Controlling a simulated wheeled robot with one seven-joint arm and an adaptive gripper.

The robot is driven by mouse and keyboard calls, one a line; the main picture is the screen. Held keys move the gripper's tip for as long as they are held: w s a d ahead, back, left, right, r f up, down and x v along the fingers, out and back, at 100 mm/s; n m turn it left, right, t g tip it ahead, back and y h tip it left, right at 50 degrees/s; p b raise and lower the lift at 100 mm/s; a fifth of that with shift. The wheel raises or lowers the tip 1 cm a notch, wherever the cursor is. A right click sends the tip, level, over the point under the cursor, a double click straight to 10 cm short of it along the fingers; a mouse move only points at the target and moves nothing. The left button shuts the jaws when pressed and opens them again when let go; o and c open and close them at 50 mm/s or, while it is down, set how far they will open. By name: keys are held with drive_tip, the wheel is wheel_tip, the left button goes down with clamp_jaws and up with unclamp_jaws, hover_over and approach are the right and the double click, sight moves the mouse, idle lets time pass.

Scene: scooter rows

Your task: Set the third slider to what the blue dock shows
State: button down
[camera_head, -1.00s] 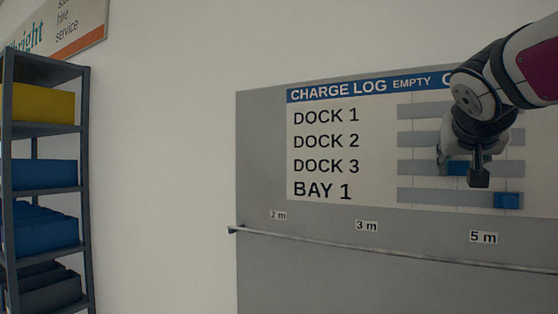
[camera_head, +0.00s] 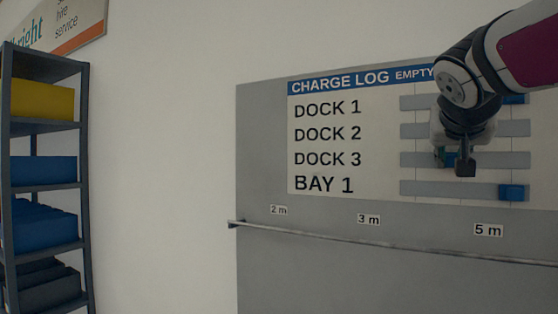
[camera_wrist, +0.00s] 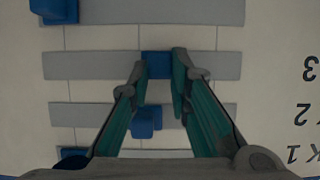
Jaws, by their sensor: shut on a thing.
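The charge log board (camera_head: 375,190) has slider rows labelled DOCK 1, DOCK 2, DOCK 3 and BAY 1. The third row's blue slider (camera_wrist: 157,65) sits on the DOCK 3 bar (camera_wrist: 225,66). My gripper (camera_wrist: 159,69) is shut on this slider, one finger on each side. In the head view my gripper (camera_head: 454,160) covers the middle of the DOCK 3 bar and partly hides the slider (camera_head: 449,159). The wrist view is upside down. No blue dock is in view.
Close by are the DOCK 2 slider (camera_wrist: 147,122), the DOCK 1 slider (camera_head: 513,99) and the BAY 1 slider (camera_head: 513,191). A rail (camera_head: 330,238) with distance labels runs below. A shelf rack (camera_head: 84,170) with yellow and blue bins stands at the left.

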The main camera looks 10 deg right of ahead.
sight(413, 162)
drive_tip(key=w+a+b, duration=0.1)
drive_tip(key=a, duration=0.1)
drive_tip(key=w+a+b, duration=0.2)
drive_tip(key=shift+w+a+f, duration=0.1)
drive_tip(key=shift+w+a, duration=0.1)
drive_tip(key=shift+a, duration=0.15)
drive_tip(key=shift+w+a, duration=0.15)
drive_tip(key=shift+a, duration=0.3)
drive_tip(key=c, duration=1.5)
unclamp_jaws()
drive_tip(key=shift+w+a, duration=0.1)
drive_tip(key=shift+s, duration=0.2)
drive_tip(key=v, duration=1.1)
drive_tip(key=shift+s+a+r, duration=0.2)
drive_tip(key=shift+s+r, duration=0.05)
